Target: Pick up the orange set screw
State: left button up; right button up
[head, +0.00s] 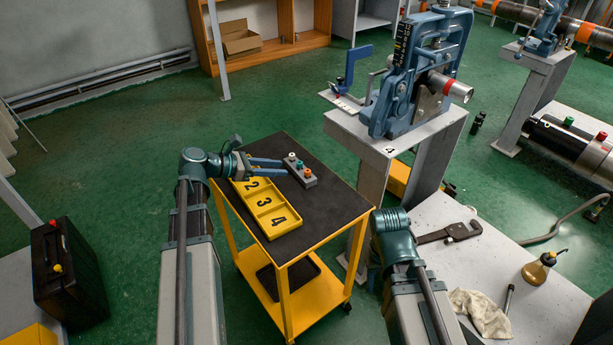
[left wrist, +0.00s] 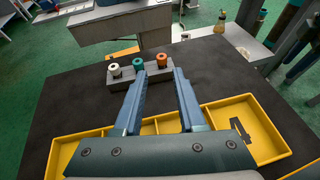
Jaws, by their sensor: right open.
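The orange set screw (head: 307,172) stands upright in a small grey block (head: 301,180) on the cart's dark top. It also shows in the left wrist view (left wrist: 162,60), at the right end of the row. A teal screw (left wrist: 138,64) and a white one (left wrist: 114,68) stand beside it. My left gripper (head: 284,166) is open and empty, its fingers pointing at the block. In the left wrist view (left wrist: 160,75) the orange screw appears beyond the gap between the fingertips, nearer the right one. My right arm shows at lower right, but its fingers do not.
A yellow tray (head: 267,218) with numbered compartments lies on the cart, partly below my left gripper. A blue vise (head: 398,100) on a grey stand rises right of the cart. A white bench (head: 480,257) at right carries a wrench, a rag and an oil can.

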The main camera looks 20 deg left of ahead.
aim_at(308, 171)
pick_arm(q)
jog(key=b+x, duration=0.1)
jog(key=x, duration=0.3)
jog(key=shift+w+d+f, duration=0.2)
jog(key=shift+f, duration=0.05)
jog(key=shift+w+d+b, duration=0.3)
jog(key=shift+d, duration=0.1)
jog(key=b+x, duration=0.1)
jog(key=x, duration=0.1)
jog(key=b+x, duration=0.1)
jog(key=x, duration=0.2)
jog(key=shift+s+a+f, duration=0.15)
jog(key=shift+s+f, duration=0.05)
jog(key=shift+f, duration=0.15)
jog(key=shift+w+d, duration=0.15)
jog(key=shift+d, duration=0.05)
grip_shut()
